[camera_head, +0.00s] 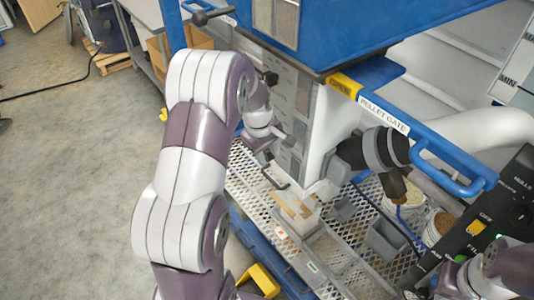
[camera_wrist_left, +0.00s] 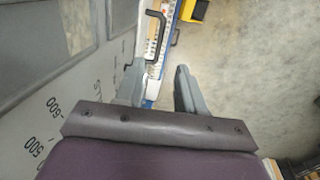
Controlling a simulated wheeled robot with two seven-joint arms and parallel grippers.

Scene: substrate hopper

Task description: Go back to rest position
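My left arm rises from the bottom of the head view and bends over towards the hopper (camera_head: 318,115). My left gripper (camera_head: 272,143) is close to the hopper's grey front panel, beside its scale strip. In the left wrist view its two grey fingers (camera_wrist_left: 158,90) stand apart with nothing between them. The hopper's panel with printed numbers fills the left of that view, close to the left finger; I cannot tell whether they touch. A black handle (camera_wrist_left: 157,32) lies beyond the fingertips. Part of my right arm shows at the head view's lower right corner; I cannot make out its gripper.
A blue rail labelled PELLET GATE (camera_head: 425,145) runs along the right. Below the hopper is a metal mesh platform (camera_head: 330,255) with a grey bin (camera_head: 385,240) and white buckets. A black control box (camera_head: 505,205) stands at right. Open concrete floor (camera_head: 80,190) lies left.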

